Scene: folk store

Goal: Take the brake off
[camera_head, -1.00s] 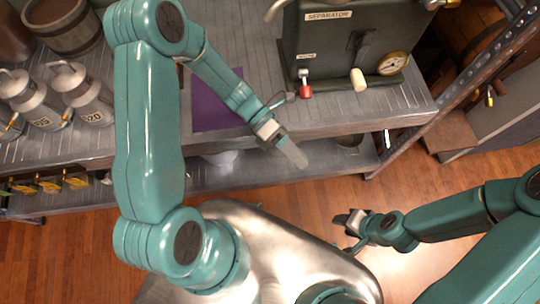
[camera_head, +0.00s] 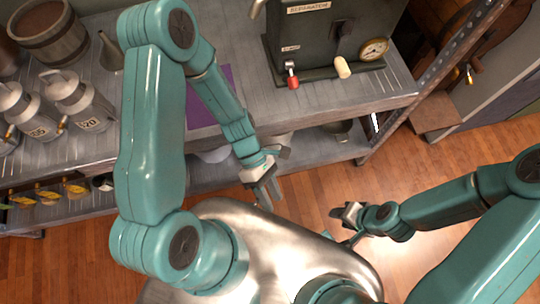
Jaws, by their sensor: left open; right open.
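The dark green separator machine (camera_head: 328,30) stands at the back of the grey bench. A small lever with a red knob (camera_head: 293,82) sticks out at its lower left front, under a small label too blurred to read. A cream-coloured handle (camera_head: 342,67) sits to its right, below a dark slot. My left gripper (camera_head: 268,190) is open and empty, in front of the bench edge, below and left of the red knob and well apart from it. My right gripper (camera_head: 340,214) is open and empty over the floor to the right, far from the machine.
A round gauge (camera_head: 374,49) is on the machine's right. A purple mat (camera_head: 205,105) lies partly behind my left arm. Metal milk cans (camera_head: 80,98) and a wooden barrel (camera_head: 47,31) stand on the left. A lower shelf (camera_head: 310,148) runs under the bench. The wooden floor is clear.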

